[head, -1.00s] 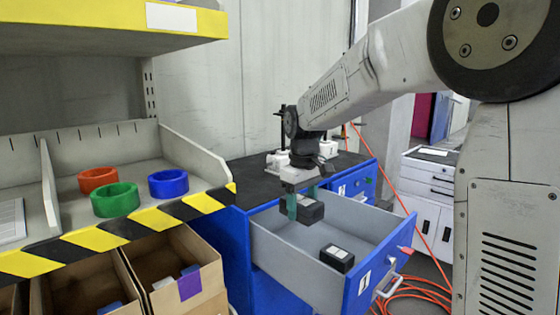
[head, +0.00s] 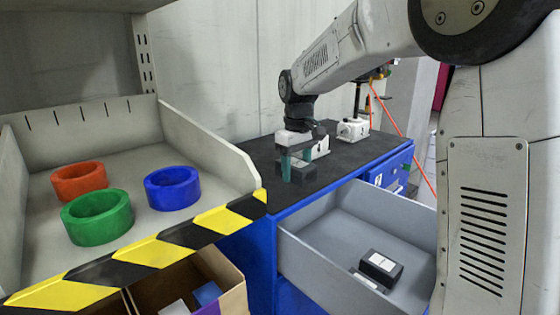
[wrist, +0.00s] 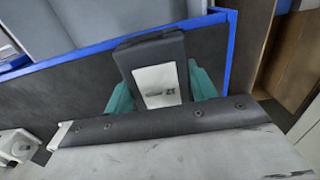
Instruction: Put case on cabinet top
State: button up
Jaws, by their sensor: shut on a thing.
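My gripper (head: 298,165) is over the black top of the blue cabinet (head: 345,165), with its teal fingers pointing down. It is shut on a dark case (wrist: 157,62) with a pale label, which sits between the fingers in the wrist view. In the head view the held case is dark against the dark top, and I cannot tell whether it touches the surface. Another black case (head: 381,267) with a white label lies in the open grey drawer (head: 330,240) below.
White devices (head: 353,128) stand on the cabinet top behind my gripper. A shelf at left holds an orange ring (head: 79,181), a green ring (head: 97,216) and a blue ring (head: 172,187). Cardboard boxes (head: 215,270) stand below it. The front right of the cabinet top is clear.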

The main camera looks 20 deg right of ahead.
send_over(267, 179)
jog(key=shift+f, duration=2.3)
jog(key=shift+f, duration=0.15)
jog(key=o, duration=1.2)
